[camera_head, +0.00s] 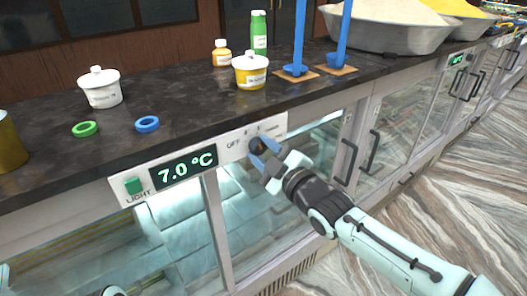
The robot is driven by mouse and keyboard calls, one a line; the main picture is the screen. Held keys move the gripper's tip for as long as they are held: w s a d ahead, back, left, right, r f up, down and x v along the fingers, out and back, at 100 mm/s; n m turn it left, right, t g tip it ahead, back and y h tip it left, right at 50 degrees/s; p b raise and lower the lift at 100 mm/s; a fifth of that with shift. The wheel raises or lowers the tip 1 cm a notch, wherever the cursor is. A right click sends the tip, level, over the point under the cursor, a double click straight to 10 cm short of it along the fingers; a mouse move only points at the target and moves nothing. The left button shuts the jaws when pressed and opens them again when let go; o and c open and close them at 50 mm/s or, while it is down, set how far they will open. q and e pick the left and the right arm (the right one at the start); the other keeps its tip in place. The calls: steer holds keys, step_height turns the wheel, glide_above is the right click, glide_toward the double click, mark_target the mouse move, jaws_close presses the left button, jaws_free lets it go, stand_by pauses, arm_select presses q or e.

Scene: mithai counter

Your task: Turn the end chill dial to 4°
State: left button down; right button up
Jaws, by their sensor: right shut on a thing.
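The chill dial (257,144) is a dark round knob on the white control panel at the front edge of the counter. My right gripper (264,146), with blue fingers, is shut on the dial from the front. The fingers cover much of the knob, so I cannot tell its exact pointing. Printed marks run around the dial, too small to read fully. The green-lit display (184,168) to its left reads 7.0 °C.
A green light switch (133,186) sits left of the display. The dark countertop (190,105) above carries a white pot (99,88), a yellow pot (250,71), and green (85,129) and blue (147,124) rings. Cabinet door handles (372,151) stick out right of my gripper.

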steer(key=o, duration=1.1)
steer(key=shift+c, duration=0.2)
steer(key=p+v, duration=0.1)
steer(key=v, duration=1.2)
steer(key=shift+s, duration=0.2)
steer(key=shift+d, duration=0.1)
steer(key=w+d+f+m+g+h+p, duration=0.1)
steer(key=w+f+m+h+p, duration=0.15)
steer(key=f, duration=0.55)
steer(key=w+d+f+m+g+h+p, duration=0.15)
steer(key=f+m, duration=0.25)
steer(key=f, duration=0.4)
steer(key=s+d+f+m+g+h+p, duration=0.1)
steer(key=s+f+m+g, duration=0.15)
steer(key=f, duration=0.65)
steer(key=s+d+f+m+g+p, duration=0.1)
steer(key=s+f+m+g+p, duration=0.15)
steer(key=f, duration=0.75)
steer(key=s+f+m+g+p, duration=0.1)
steer(key=s+f+m+g, duration=0.1)
steer(key=s+f, duration=0.3)
steer(key=s+f+m+g+h+p, duration=0.1)
steer(key=s+f+m+g, duration=0.2)
steer(key=s, duration=0.9)
steer(key=s+f+m+g+p, duration=0.2)
steer(key=s+f+m+g, duration=0.1)
steer(key=s+f, duration=0.5)
steer(key=shift+s+m+h, duration=0.25)
steer(key=shift+m+h, duration=0.15)
steer(key=shift+m, duration=0.05)
